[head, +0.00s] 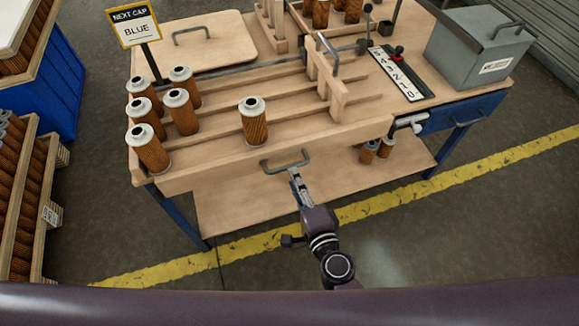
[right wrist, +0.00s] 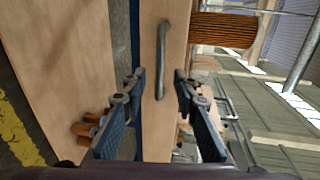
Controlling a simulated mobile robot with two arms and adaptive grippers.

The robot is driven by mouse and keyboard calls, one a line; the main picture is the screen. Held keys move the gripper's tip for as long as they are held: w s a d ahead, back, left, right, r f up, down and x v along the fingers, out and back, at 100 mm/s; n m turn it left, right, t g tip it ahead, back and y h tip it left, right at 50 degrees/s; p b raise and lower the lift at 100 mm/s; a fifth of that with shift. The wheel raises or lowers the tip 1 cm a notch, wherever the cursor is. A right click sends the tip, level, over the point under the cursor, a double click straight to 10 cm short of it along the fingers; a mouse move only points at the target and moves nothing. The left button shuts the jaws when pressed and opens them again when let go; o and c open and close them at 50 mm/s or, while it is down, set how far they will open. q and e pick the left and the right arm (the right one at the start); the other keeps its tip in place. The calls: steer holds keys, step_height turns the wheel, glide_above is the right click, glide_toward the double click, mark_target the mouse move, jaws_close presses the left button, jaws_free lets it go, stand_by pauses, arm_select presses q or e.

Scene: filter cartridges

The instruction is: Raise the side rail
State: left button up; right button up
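The side rail (head: 220,173) is a long pale wooden board along the front edge of the workbench, with a grey bar handle (head: 286,162) near its middle. My right gripper (head: 295,178) is just in front of and below this handle. In the right wrist view, the rail (right wrist: 165,130) runs up the picture, and the handle (right wrist: 163,55) reaches down between my right gripper's (right wrist: 160,87) two spread fingers. The fingers are open on either side of it; I see no clear contact. My left gripper is not in view.
Several orange filter cartridges stand on the slatted bench top (head: 215,130), one (head: 253,122) just behind the rail. A wooden gate (head: 325,85), a grey box (head: 480,45) and a "NEXT CAP BLUE" sign (head: 135,26) are there too. A lower shelf (head: 300,205) lies beneath.

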mark_target(288, 166)
steer(key=x, duration=0.6)
steer(key=shift+w, duration=0.15)
jaws_close()
